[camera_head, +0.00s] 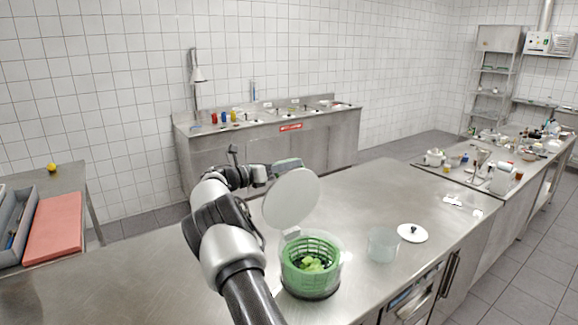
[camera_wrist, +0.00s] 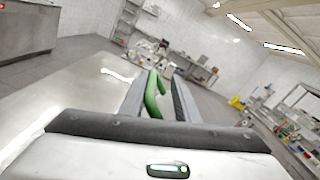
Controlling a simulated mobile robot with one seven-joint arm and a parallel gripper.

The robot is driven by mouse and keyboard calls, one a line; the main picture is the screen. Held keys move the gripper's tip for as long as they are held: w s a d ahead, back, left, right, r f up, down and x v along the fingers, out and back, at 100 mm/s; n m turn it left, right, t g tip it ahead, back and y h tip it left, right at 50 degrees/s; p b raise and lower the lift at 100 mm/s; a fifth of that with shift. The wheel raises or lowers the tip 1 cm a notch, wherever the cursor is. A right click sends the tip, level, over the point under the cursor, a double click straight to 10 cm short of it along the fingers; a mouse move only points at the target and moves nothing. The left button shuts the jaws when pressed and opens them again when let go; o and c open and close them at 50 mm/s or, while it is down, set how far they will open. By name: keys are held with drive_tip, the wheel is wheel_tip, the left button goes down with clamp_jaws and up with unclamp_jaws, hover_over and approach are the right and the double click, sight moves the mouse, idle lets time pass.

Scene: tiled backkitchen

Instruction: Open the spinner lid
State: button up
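The spinner (camera_head: 312,262) stands on the steel counter, a clear bowl with a green slotted basket and green leafy pieces inside. Its round white lid (camera_head: 291,199) is swung up, standing nearly upright above the bowl's back edge, where a small white piece (camera_head: 291,234) shows. My gripper (camera_head: 287,165) is at the lid's upper edge, partly behind it. In the wrist view my gripper (camera_wrist: 158,85) has its fingers apart. A curved green strip (camera_wrist: 152,95) shows between them, nearer the left finger; whether it touches is unclear.
A clear container (camera_head: 382,246) and a white round lid with a dark knob (camera_head: 412,233) are right of the spinner. A grey tray (camera_head: 18,222) and a red board (camera_head: 55,228) lie at far left. The counter behind the spinner is mostly clear.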

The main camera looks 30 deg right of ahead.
drive_tip(key=a+b, duration=0.2)
drive_tip(key=a, duration=1.5)
drive_tip(key=shift+s+a, duration=0.15)
drive_tip(key=shift+s, duration=0.1)
drive_tip(key=shift+c, duration=0.2)
